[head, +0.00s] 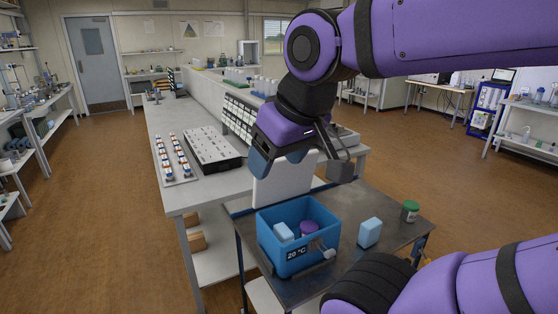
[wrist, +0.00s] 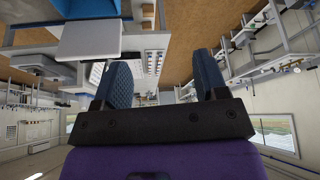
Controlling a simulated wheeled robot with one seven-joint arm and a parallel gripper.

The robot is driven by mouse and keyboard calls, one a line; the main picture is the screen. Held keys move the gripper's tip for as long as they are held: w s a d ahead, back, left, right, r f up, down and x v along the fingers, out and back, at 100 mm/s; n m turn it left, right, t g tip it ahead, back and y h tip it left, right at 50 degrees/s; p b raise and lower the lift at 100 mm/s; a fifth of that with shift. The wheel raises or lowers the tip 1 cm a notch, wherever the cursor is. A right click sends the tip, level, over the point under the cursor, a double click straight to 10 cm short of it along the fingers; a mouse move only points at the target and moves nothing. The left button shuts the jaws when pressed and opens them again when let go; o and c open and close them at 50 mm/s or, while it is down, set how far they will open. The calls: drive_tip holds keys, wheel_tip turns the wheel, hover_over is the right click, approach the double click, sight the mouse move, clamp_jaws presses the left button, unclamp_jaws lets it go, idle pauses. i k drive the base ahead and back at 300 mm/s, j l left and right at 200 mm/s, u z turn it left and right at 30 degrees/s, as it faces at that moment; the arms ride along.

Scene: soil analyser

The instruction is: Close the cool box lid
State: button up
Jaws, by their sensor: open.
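The blue cool box (head: 279,256) stands on a dark-topped cart, with a "20 °C" display on its front. Its pale lid (head: 284,188) stands upright at the back edge, open. Inside are a light blue block (head: 283,232) and a purple-topped item (head: 310,228). My gripper (wrist: 163,82) is open and empty, its two blue fingers apart. In the head view, it hangs above and behind the box, close to the lid's top; contact cannot be told there. In the wrist view, the lid (wrist: 89,40) shows at the upper left, outside the fingers.
On the cart (head: 330,276), right of the box, stand a light blue block (head: 370,232) and a green-lidded jar (head: 410,211). A grey metal fitting (head: 323,249) sits at the box's front right. A long white bench (head: 178,200) with racks stands behind and left.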

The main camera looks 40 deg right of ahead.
sight(285, 180)
drive_tip(key=i+j+u, duration=0.15)
drive_tip(key=j, duration=0.15)
drive_tip(key=j+u, duration=0.15)
drive_tip(key=j, duration=0.15)
drive_tip(key=i+j+u, duration=0.3)
drive_tip(key=i+j, duration=0.15)
drive_tip(key=i+j+u, duration=0.1)
drive_tip(key=i+j, duration=0.15)
drive_tip(key=i, duration=0.2)
drive_tip(key=i+z, duration=0.25)
drive_tip(key=z, duration=0.2)
drive_tip(key=i+j+z, duration=0.1)
drive_tip(key=i+z, duration=0.15)
drive_tip(key=z, duration=0.2)
drive_tip(key=i+z, duration=0.15)
drive_tip(key=z, duration=0.35)
drive_tip(key=i+z, duration=0.2)
drive_tip(key=z, duration=0.3)
drive_tip(key=i+j+z, duration=0.1)
drive_tip(key=z, duration=0.35)
drive_tip(key=i+j+z, duration=0.2)
drive_tip(key=z, duration=0.3)
drive_tip(key=i+j+z, duration=0.2)
drive_tip(key=z, duration=0.2)
drive_tip(key=i+j+z, duration=0.2)
drive_tip(key=z, duration=0.2)
drive_tip(key=j, duration=0.2)
drive_tip(key=k+l+u, duration=0.05)
